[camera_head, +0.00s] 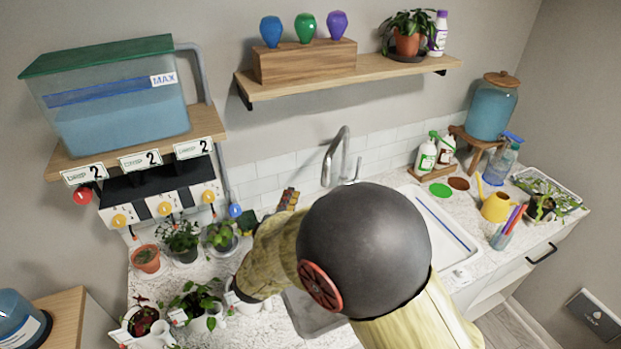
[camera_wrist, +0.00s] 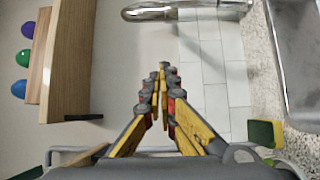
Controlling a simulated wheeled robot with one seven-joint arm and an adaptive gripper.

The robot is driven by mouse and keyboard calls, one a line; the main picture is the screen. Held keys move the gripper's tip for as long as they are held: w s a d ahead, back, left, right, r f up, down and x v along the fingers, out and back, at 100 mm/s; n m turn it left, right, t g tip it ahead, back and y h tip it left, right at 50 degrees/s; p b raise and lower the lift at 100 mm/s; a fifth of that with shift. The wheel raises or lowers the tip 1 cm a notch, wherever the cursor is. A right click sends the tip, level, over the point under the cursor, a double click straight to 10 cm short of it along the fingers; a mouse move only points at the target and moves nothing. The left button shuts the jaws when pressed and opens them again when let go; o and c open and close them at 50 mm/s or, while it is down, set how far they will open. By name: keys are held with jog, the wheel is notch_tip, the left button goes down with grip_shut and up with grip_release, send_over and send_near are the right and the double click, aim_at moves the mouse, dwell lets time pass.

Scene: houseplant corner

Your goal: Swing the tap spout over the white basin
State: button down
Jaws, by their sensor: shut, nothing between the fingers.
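The chrome tap spout (camera_head: 337,152) arches up in front of the tiles at the middle of the head view. Its free end hangs on the left, toward the steel basin (camera_head: 312,318); my arm hides much of that basin. The white basin (camera_head: 455,238) is right of the tap, partly behind my arm. My gripper (camera_head: 289,197) is left of the spout, apart from it in the picture. In the wrist view my gripper (camera_wrist: 162,72) is shut and empty, its fingertips together. The chrome tap (camera_wrist: 185,11) crosses the top edge beyond the fingertips.
A wooden shelf (camera_head: 375,70) hangs above the tap. Potted plants (camera_head: 178,238) crowd the counter on the left. Spray bottles (camera_head: 426,155) stand behind the white basin. A yellow watering can (camera_head: 496,207) stands right. A sponge (camera_wrist: 265,133) lies near my gripper.

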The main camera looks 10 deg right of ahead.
jog(key=shift+w, duration=0.1)
jog(key=w+d+b, duration=0.3)
jog(key=w+d, duration=0.3)
jog(key=d, duration=0.1)
dwell(0.6)
jog(key=shift+d, duration=0.15)
